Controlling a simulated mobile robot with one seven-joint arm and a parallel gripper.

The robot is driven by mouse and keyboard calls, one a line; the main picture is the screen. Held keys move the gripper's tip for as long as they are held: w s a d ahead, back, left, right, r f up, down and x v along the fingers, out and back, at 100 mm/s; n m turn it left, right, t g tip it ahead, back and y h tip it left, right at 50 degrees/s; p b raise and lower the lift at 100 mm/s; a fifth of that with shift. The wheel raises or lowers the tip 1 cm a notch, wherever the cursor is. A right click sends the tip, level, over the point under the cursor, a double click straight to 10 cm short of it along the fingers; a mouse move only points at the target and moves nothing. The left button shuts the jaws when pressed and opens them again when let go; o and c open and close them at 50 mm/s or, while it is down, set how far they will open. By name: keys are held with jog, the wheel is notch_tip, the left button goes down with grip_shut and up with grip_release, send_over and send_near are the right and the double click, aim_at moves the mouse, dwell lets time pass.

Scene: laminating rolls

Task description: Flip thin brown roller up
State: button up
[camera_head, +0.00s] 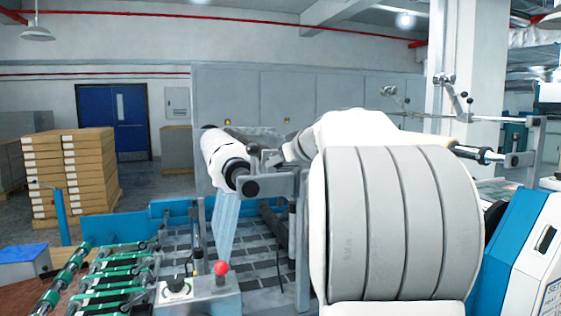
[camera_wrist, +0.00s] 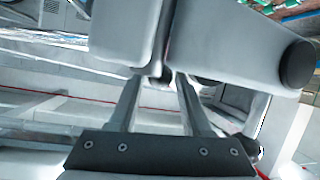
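I cannot make out a thin brown roller in either view. In the head view a thick white roll (camera_head: 222,158) with a dark ring at its near end sits on the machine, with a pale film (camera_head: 226,222) hanging below it. A grey bar (camera_head: 272,186) with a round dark end lies just in front of it. My arm reaches in from the right and hides my gripper there. In the wrist view the two fingers of my gripper (camera_wrist: 160,82) show apart along their length. Large grey parts, one with a black round end (camera_wrist: 297,64), cover the tip area, so any grip is hidden.
Green rollers (camera_head: 118,270) lie at front left, beside a control box (camera_head: 198,298) with a red knob (camera_head: 221,268). A blue and white machine housing (camera_head: 525,255) stands close on the right. Stacked boxes (camera_head: 70,170) stand far left. A grey upright (camera_head: 301,240) stands beside my arm.

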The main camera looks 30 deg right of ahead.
grip_shut()
dwell(1.1)
